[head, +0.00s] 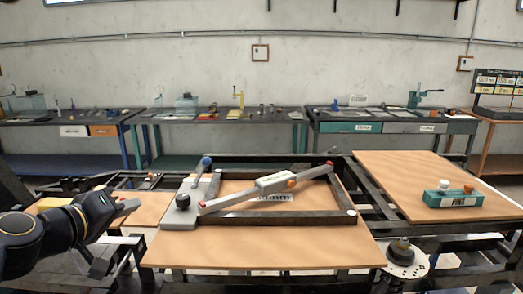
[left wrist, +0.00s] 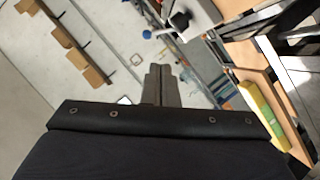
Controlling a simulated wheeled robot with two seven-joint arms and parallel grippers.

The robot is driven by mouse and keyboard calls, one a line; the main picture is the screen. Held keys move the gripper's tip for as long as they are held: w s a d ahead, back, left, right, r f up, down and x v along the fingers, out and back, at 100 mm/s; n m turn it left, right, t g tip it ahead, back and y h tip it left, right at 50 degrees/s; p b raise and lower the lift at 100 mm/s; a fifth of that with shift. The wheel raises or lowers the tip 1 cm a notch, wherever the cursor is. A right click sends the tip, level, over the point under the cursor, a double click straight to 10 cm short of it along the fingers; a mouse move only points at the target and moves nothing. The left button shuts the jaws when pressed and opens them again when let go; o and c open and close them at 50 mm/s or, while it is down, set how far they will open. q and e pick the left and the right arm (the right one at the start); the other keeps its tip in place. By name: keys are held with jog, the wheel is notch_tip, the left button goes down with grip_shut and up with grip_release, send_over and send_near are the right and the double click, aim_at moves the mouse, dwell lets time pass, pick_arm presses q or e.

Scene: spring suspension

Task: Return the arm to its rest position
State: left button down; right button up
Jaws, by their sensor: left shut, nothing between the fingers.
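My left gripper (head: 128,206) is at the left of the head view, apart from the apparatus and to the left of its grey base block. Its fingers (left wrist: 160,85) are together and empty in the left wrist view. The suspension apparatus lies on the middle wooden board (head: 260,248): a dark rectangular frame (head: 285,218), a grey base block (head: 182,212) with a black knob (head: 183,201), a blue-ended lever (head: 206,162), and a grey bar (head: 268,186) with red ends and an orange knob. The bar slants up to the right. My right gripper is out of view.
A yellow item (head: 54,203) is behind my left arm. A round metal plate (head: 405,262) is at the lower right. Workbenches line the back wall.

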pick_arm(q)
jog(key=s+d+f+m+g, duration=0.2)
jog(key=s+d+f+g, duration=0.1)
jog(key=s+f, duration=0.7)
jog(key=s+d+f+m+g, duration=0.2)
jog(key=s+f+g, duration=0.3)
jog(key=s+f, duration=0.6)
jog(key=s+d, duration=0.1)
jog(key=s, duration=0.3)
jog(key=shift+s+y, duration=0.25)
jog(key=shift+y, duration=0.15)
